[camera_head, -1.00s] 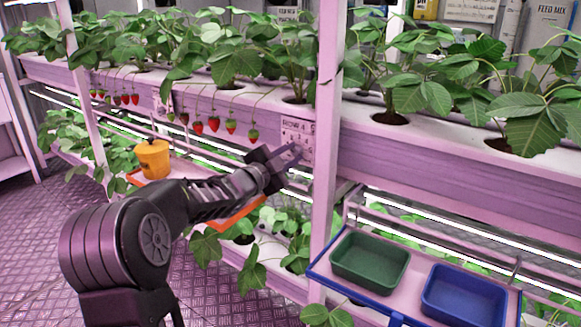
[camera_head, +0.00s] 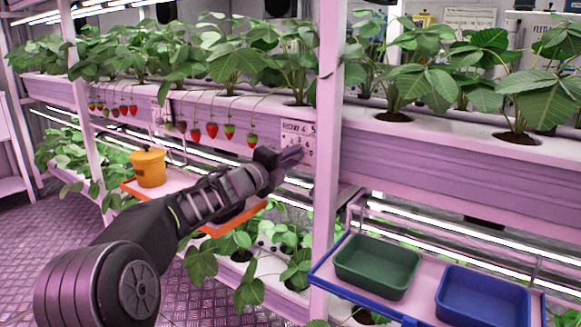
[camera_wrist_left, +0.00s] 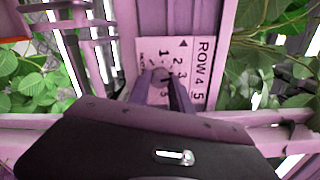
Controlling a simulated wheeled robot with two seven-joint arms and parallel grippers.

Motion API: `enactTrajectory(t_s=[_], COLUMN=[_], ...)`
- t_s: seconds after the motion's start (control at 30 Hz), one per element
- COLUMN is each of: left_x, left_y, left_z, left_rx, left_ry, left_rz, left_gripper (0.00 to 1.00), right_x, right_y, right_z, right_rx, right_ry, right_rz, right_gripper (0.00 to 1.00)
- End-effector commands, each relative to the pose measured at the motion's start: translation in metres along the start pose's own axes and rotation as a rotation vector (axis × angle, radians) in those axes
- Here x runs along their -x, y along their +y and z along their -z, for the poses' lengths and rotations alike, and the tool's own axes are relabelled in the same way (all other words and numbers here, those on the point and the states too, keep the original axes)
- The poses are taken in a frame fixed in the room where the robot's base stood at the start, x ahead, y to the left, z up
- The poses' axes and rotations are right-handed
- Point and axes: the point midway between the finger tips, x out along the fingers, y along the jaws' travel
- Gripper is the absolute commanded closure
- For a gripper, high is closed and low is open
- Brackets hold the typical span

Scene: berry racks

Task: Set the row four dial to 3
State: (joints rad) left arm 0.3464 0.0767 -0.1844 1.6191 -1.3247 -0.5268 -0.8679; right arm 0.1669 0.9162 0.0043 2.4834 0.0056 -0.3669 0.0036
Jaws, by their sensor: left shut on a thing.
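The row four dial panel is a pale plate (camera_head: 299,129) marked "ROW 4" on the front of the upper planter rail, beside a rack post. In the left wrist view the plate (camera_wrist_left: 203,74) shows numbers around a round dial knob (camera_wrist_left: 160,84). My left gripper (camera_head: 292,156) reaches the plate from the left in the head view. In the wrist view its two fingers (camera_wrist_left: 163,92) are shut on the knob, one on each side. The fingers hide part of the knob, and I cannot tell which number it points to. My right gripper is not in view.
Red strawberries (camera_head: 211,130) hang left of the plate. An orange pot (camera_head: 148,167) stands on a tray at the left. A blue-edged tray (camera_head: 325,270) at the lower right holds a green bin (camera_head: 376,266) and a blue bin (camera_head: 482,297). The pink post (camera_head: 327,110) stands close right of the plate.

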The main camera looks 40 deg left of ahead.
Motion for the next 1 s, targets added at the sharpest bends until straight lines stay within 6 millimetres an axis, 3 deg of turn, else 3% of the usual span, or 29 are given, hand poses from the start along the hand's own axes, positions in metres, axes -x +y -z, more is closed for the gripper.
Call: enactTrajectory(t_s=[0.4, 0.93, 0.97, 1.0], left_x=[0.000, 0.000, 0.000, 0.000], left_y=[0.002, 0.001, 0.001, 0.001], left_z=[0.001, 0.001, 0.001, 0.001], left_rx=[-0.237, -0.269, -0.269, -0.269], left_ry=[0.002, 0.002, 0.002, 0.002], left_rz=[-0.001, -0.002, -0.002, -0.002], left_gripper=[1.00, 1.00, 0.73, 0.70], right_x=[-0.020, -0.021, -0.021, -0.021], right_y=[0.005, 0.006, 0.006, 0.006], right_z=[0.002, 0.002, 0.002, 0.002], right_rx=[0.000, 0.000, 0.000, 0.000], right_ry=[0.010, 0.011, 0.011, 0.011], right_rz=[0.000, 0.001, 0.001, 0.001], right_gripper=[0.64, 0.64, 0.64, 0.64])
